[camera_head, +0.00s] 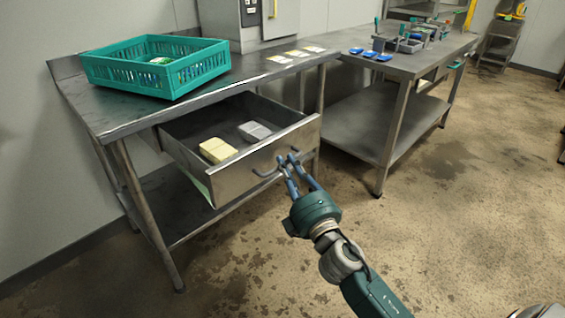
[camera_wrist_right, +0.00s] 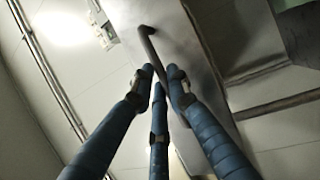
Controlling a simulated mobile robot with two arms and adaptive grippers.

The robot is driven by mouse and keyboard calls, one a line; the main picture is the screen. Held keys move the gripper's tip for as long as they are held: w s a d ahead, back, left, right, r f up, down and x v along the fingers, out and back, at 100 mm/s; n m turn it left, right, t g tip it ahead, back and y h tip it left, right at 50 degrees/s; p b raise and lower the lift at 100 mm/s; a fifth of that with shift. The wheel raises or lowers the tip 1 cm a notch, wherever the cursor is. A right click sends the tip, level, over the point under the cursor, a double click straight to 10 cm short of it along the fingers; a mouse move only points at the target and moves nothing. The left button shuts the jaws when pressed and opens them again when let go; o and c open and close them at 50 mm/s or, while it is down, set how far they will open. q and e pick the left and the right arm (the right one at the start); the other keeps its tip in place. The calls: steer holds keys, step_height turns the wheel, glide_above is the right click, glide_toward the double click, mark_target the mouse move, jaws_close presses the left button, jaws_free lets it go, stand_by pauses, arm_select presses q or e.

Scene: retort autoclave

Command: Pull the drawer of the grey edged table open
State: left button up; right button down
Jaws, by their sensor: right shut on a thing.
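The grey edged table (camera_head: 118,122) stands at the left in the head view. Its drawer (camera_head: 240,172) is out of the table, with a bar handle (camera_head: 268,172) on its front. A yellowish block and a grey block lie inside the drawer. My right gripper (camera_head: 286,163) is at the handle, its blue fingers shut on it. My left gripper is in neither view.
A teal crate (camera_head: 157,88) with things in it sits on the table top. A second steel table (camera_head: 420,62) with trays and blue items stands to the right. The floor (camera_head: 450,220) in front is clear. A step stool (camera_head: 500,45) stands far right.

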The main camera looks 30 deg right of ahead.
steer(key=shift+s+f, duration=0.1)
steer(key=shift+s, duration=0.2)
steer(key=c, duration=1.7)
jaws_free()
steer(key=shift+o, duration=0.2)
steer(key=s+f, duration=0.2)
steer(key=s, duration=0.9)
steer(key=shift+s+a, duration=0.25)
steer(key=shift+s, duration=0.15)
